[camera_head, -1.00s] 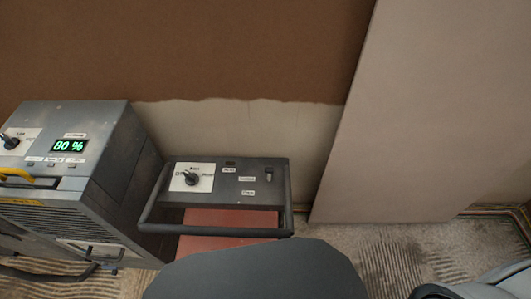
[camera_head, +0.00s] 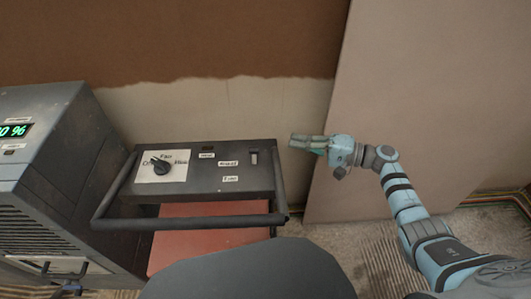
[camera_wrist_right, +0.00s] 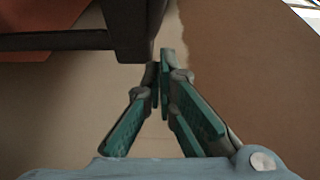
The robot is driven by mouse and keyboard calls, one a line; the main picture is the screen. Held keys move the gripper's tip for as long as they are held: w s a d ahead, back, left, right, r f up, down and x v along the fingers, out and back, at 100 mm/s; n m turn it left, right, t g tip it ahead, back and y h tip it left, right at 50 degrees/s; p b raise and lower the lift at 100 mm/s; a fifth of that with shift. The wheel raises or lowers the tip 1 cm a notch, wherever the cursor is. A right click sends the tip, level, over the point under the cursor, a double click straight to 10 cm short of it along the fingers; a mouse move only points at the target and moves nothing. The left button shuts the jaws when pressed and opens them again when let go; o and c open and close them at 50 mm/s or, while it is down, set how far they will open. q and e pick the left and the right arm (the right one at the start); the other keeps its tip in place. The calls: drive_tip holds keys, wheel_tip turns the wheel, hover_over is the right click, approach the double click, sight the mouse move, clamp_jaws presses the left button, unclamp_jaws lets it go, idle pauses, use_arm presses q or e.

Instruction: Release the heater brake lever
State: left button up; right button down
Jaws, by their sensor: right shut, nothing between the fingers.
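The heater (camera_head: 215,190) is a dark grey unit with a sloped panel, a black tubular frame and a red body. Its panel has a black Fan knob (camera_head: 160,165) on a white plate, several labels and a small switch (camera_head: 254,158). I cannot make out a brake lever; the heater's lower part is hidden. My right gripper (camera_head: 292,142) is shut and empty, just right of the panel and apart from it, pointing left. In the right wrist view its fingers (camera_wrist_right: 160,68) meet near the dark frame (camera_wrist_right: 135,30). My left gripper is not in view.
A larger grey machine (camera_head: 60,160) with a green display (camera_head: 15,130) stands close on the left. A pale board (camera_head: 420,90) leans on the wall behind my right arm. Ribbed carpet (camera_head: 345,250) lies to the heater's right, with cables along the wall.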

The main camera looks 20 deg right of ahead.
drive_tip(key=shift+r+y, duration=0.3)
drive_tip(key=shift+r, duration=0.65)
